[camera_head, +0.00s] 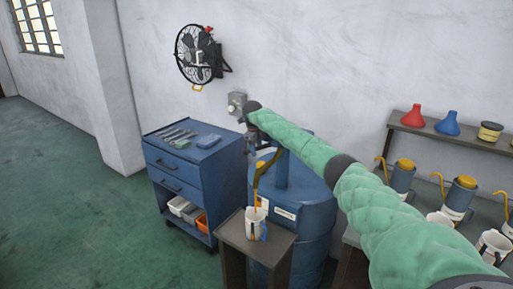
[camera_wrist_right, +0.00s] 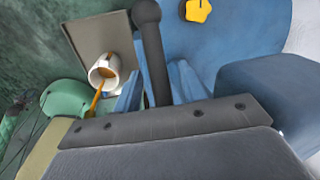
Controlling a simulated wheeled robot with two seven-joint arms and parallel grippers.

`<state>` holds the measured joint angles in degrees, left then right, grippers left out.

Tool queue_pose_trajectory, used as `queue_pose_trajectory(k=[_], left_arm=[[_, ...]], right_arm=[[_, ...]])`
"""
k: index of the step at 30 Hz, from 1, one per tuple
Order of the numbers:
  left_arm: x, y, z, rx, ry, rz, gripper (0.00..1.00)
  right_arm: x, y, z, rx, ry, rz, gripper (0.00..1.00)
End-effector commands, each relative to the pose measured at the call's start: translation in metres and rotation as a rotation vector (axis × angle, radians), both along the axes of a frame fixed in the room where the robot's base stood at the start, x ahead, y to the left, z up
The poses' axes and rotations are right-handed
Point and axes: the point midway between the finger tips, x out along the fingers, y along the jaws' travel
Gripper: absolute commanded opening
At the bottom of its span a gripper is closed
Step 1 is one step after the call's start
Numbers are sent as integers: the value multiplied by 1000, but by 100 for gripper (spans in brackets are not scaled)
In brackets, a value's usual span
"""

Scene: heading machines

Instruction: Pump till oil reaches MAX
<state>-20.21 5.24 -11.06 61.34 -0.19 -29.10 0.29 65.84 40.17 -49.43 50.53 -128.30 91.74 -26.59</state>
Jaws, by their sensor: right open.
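A blue oil drum (camera_head: 308,225) stands against the wall side, partly hidden by my right arm. An orange-brown spout (camera_head: 262,170) curves down from its top towards a white jug (camera_head: 256,222) on a small grey stand (camera_head: 232,234). In the right wrist view, the jug (camera_wrist_right: 98,78) shows orange oil inside; no MAX mark is readable. A dark pump lever (camera_wrist_right: 150,50) with a ball end passes between the blue fingers of my right gripper (camera_wrist_right: 157,82), which is open around it. In the head view, my right gripper (camera_head: 252,143) is small and dark above the drum. My left gripper is out of view.
A blue tool cabinet (camera_head: 190,180) with tools on top stands left of the drum. A shelf (camera_head: 415,130) with funnels and a bench with several oil cans (camera_head: 402,176) and jugs stand at the right. A fan (camera_head: 198,55) hangs on the wall. The left floor is clear.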

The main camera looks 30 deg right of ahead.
Motion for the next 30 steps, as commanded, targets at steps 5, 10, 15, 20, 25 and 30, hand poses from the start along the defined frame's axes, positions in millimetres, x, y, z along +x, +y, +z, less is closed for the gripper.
queue_pose_trajectory(k=[5, 10, 15, 20, 25, 30], left_arm=[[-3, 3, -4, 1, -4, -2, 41], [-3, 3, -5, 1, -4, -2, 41], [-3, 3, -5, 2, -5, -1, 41], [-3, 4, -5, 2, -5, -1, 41], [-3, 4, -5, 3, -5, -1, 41], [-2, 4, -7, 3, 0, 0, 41]], right_arm=[[0, -1, -6, 0, -1, 0, 41], [1, -1, -7, 0, -1, 0, 41], [1, -1, -7, 0, -1, 0, 28], [1, -1, -7, 0, -1, 0, 0], [1, -1, -7, 0, -2, 0, 0], [1, -1, -6, 6, -15, 1, 0]])
